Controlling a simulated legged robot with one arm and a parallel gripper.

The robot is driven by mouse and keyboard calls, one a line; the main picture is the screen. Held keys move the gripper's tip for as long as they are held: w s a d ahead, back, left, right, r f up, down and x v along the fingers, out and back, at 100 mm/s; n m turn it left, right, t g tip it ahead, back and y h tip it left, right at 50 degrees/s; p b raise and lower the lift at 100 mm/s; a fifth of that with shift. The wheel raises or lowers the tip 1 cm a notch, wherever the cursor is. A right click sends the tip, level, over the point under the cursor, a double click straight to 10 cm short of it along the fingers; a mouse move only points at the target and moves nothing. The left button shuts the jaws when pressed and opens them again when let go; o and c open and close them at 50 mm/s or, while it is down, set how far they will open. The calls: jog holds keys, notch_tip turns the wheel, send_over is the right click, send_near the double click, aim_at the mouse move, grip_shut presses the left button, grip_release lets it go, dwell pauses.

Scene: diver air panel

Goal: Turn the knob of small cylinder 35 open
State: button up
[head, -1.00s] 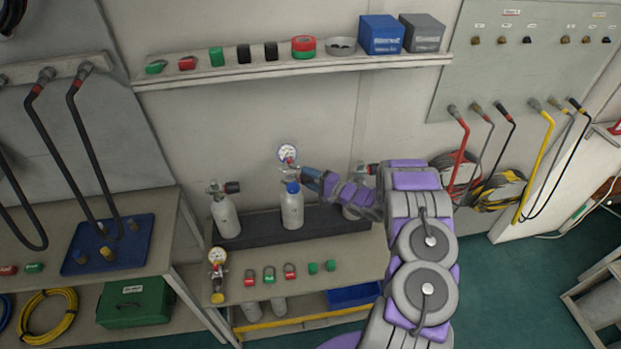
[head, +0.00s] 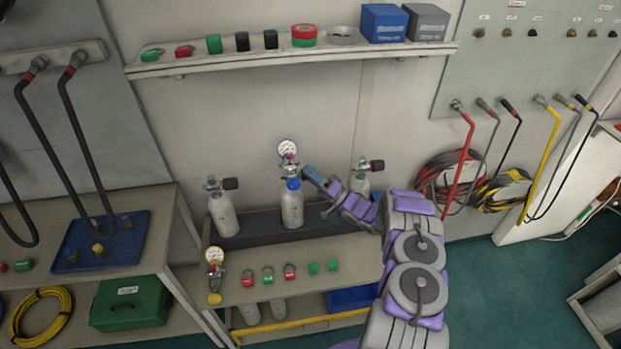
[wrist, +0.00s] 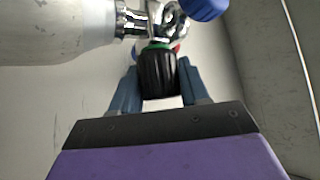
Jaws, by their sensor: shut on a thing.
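A small grey cylinder (head: 292,208) with a blue cap (head: 293,184) and a round pressure gauge (head: 288,149) stands upright in the middle of the dark rack. I cannot read a number on it. My gripper (head: 309,174) reaches the right side of its valve. In the wrist view the cylinder (wrist: 55,32) lies across the upper left, with the blue cap (wrist: 204,8) at the top. Its ribbed black knob (wrist: 158,74), with a green ring at its base, sits between my fingers (wrist: 159,84), which are shut on it. In the head view my gripper hides the knob.
Similar cylinders stand to the left (head: 223,213) and right (head: 361,183) on the rack (head: 258,228). My forearm passes in front of the right one's base. A loose gauge (head: 214,256) and several red and green pieces lie on the bench front. A shelf (head: 300,55) hangs above.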

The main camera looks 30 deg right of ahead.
jog(key=shift+f+n+y+b, duration=0.3)
jog(key=shift+n+y, duration=0.2)
jog(key=shift+n, duration=0.2)
jog(key=shift+r, duration=0.1)
jog(key=o, duration=0.9)
jog(key=shift+w, duration=0.1)
jog(key=shift+o, duration=0.5)
jog(key=shift+r, duration=0.1)
jog(key=shift+d, duration=0.1)
jog(key=v, duration=1.7)
jog(key=shift+d+f, duration=0.25)
